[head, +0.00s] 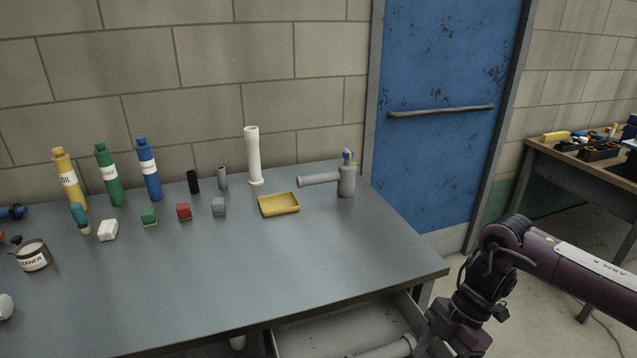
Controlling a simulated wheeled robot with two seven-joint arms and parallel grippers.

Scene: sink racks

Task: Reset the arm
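My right arm (540,256) comes in from the right edge and bends down at the elbow. Its dark wrist part (460,325) runs out at the bottom edge, over the right side of an open drawer (325,330) under the table. The fingers of the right gripper do not show, so I cannot see whether it touches anything. A grey pipe-like piece (385,348) lies low in the drawer close to that wrist, partly cut off by the frame. My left arm and gripper are not in the picture.
The grey table (240,265) carries yellow (68,180), green (109,175) and blue (148,170) bottles, several small blocks, a yellow tray (279,205), a white pipe (253,155) and a grey tap-like fitting (345,181). Its front is clear. A workbench (590,170) stands right.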

